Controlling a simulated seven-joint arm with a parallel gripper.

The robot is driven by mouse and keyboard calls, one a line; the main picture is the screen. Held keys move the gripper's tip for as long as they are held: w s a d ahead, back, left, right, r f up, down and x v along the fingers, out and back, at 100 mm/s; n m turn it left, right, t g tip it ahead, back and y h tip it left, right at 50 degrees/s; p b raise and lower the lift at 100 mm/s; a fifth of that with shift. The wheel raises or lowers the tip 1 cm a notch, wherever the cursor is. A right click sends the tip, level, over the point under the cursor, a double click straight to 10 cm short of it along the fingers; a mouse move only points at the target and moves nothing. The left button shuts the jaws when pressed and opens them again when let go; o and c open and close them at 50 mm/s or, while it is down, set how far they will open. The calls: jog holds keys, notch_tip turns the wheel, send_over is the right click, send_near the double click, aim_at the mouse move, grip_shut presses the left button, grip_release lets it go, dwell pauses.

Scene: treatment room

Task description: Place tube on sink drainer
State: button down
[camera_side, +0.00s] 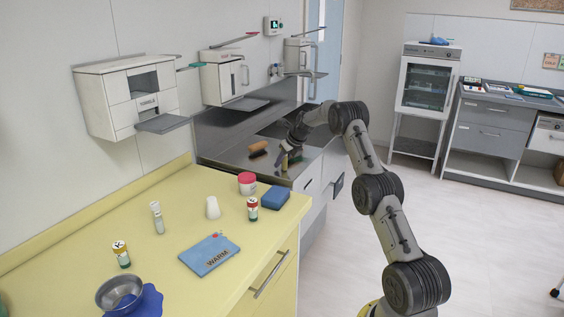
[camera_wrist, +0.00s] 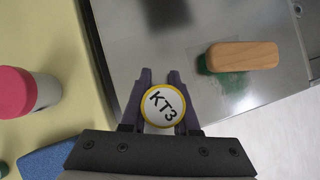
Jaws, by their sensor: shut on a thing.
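The tube (camera_wrist: 163,104) has a round white top with a yellow rim, marked KT3. In the wrist view it sits between the fingers of my gripper (camera_wrist: 160,76), which is shut on it. In the side view my gripper (camera_side: 287,149) points down over the front part of the steel sink drainer (camera_side: 226,150), with the tube (camera_side: 284,163) below it. The drainer also shows in the wrist view (camera_wrist: 215,20). I cannot tell whether the tube's base touches the steel. The tube's lower body is hidden in the wrist view.
A wooden brush with green bristles (camera_wrist: 243,55) lies on the steel beside the tube. The yellow counter (camera_side: 180,285) holds a red-lidded jar (camera_side: 247,184), a blue sponge (camera_side: 275,198), a white cup (camera_side: 212,207) and a blue WARM pack (camera_side: 208,255). Bare steel surrounds the brush.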

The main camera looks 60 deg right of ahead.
jog(key=c, duration=0.7)
grip_release()
jog(key=shift+f, duration=0.1)
jog(key=shift+o, duration=0.2)
